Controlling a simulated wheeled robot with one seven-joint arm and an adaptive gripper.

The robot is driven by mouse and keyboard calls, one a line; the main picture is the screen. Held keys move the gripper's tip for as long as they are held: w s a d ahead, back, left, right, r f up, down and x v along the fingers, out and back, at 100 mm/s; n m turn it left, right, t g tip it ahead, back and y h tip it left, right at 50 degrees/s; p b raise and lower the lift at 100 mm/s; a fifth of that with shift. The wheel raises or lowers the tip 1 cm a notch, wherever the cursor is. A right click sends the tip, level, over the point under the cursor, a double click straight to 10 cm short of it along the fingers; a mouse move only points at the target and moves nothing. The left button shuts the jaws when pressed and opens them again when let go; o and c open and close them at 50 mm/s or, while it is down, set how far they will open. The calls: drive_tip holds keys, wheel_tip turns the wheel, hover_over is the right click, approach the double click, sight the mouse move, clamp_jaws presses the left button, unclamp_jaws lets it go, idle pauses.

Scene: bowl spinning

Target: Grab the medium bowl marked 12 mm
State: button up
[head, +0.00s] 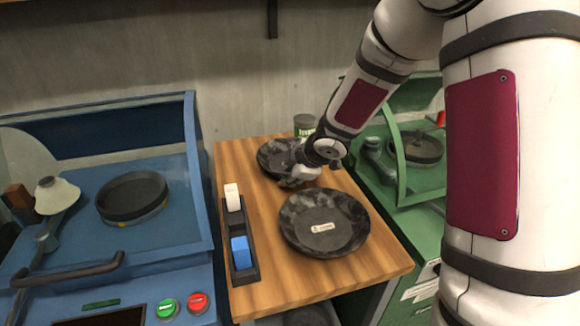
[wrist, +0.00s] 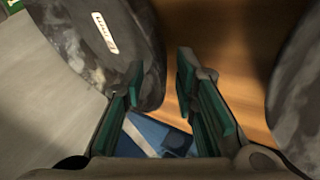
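Two dark mottled bowls stand on the wooden table (head: 377,282). The front bowl (head: 342,238) has a small white label too small to read. The back bowl (head: 270,152) is partly hidden by my gripper (head: 300,178), which is at its front right side. In the wrist view, a bowl with a white label (wrist: 105,32) fills the upper left; I can make out "mm" but not the number for sure. Another bowl (wrist: 300,90) is cut off at the right edge. My gripper (wrist: 160,68) is open, its left finger overlapping the labelled bowl's rim; contact is unclear.
A dark tray (head: 252,272) with a white block (head: 232,197) and a blue block (head: 241,252) lies along the table's left side. A can (head: 305,122) stands at the back. A blue machine (head: 150,225) is left, a green one (head: 420,180) right.

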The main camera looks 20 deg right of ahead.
drive_tip(key=shift+c, duration=0.5)
clamp_jaws()
drive_tip(key=shift+r, duration=0.1)
